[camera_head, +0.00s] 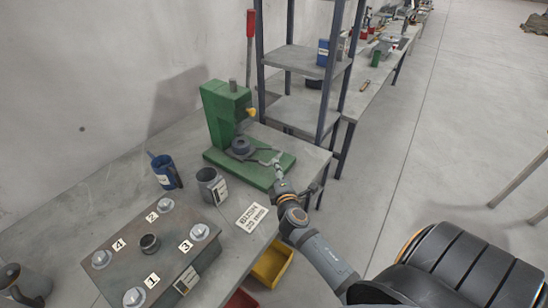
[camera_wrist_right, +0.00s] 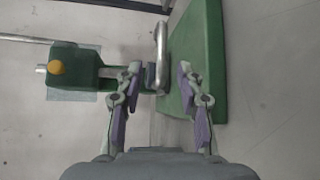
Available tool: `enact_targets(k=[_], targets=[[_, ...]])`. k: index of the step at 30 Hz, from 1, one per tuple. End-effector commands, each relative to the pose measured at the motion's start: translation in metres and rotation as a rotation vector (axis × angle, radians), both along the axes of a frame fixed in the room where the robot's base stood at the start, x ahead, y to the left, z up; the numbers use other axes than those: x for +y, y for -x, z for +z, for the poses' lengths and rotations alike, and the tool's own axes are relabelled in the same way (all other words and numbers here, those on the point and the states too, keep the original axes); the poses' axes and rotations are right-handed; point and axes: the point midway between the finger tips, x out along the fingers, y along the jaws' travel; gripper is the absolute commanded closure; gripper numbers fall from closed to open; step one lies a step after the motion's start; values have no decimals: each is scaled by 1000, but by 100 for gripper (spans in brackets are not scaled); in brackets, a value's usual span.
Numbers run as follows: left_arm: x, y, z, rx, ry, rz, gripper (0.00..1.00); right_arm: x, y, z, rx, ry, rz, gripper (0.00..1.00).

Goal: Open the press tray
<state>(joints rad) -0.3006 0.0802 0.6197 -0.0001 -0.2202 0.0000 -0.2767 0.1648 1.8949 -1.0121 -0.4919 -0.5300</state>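The green press (camera_head: 222,112) stands on the workbench with its long red-handled lever (camera_head: 250,24) upright. A dark round tray (camera_head: 243,147) sits low on its green base (camera_head: 262,172), with a light metal handle reaching toward my right gripper. My right gripper (camera_head: 277,163) is over the front right part of the base, close to that handle. In the right wrist view its two fingers (camera_wrist_right: 160,82) are apart, with the curved metal handle (camera_wrist_right: 161,45) ahead between them. I cannot tell whether a finger touches it. My left gripper is not in view.
A blue container (camera_head: 165,172) and a grey cup (camera_head: 211,186) stand left of the press. A numbered plate with bolts (camera_head: 148,268) lies nearer. A label card (camera_head: 252,217) lies on the bench. A metal shelf (camera_head: 295,58) rises behind; a yellow bin (camera_head: 273,264) is below the edge.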

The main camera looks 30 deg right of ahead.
Motion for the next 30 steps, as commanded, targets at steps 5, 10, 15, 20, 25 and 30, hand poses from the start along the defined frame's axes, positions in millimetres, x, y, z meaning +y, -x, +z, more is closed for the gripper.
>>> enact_targets(k=[5, 10, 15, 20, 25, 30], targets=[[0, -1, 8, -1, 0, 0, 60, -16, -36, -3, 0, 0, -1, 63], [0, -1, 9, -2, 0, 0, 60, -24, -57, -8, -1, -1, -2, 63], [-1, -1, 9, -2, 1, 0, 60, -27, -63, -9, 0, 0, -1, 63], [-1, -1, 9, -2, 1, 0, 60, -27, -63, -10, 0, 0, -1, 63], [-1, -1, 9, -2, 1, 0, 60, -27, -63, -10, 0, -1, -1, 82], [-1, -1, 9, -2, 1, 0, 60, -27, -63, -10, 0, -1, -1, 100]])
